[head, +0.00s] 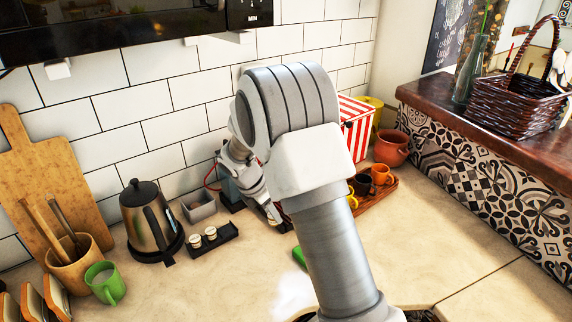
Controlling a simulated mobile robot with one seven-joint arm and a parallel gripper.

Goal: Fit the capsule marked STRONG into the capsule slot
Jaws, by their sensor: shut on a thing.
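Two small pale capsules (203,236) stand upright on a black tray (223,243) on the counter. Their markings are too small to read, so I cannot tell whether either is the STRONG one. My gripper (274,217) is to the right of the tray, low in front of a dark coffee machine (229,187). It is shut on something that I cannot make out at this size. My arm covers much of the machine, and the capsule slot is not visible.
A kettle (150,222) and a grey box (198,207) stand left of the machine. A wooden tray with orange and dark cups (381,174) and a red-striped box (357,125) are to the right. The front counter is mostly clear, with a green item (299,257) beside my arm.

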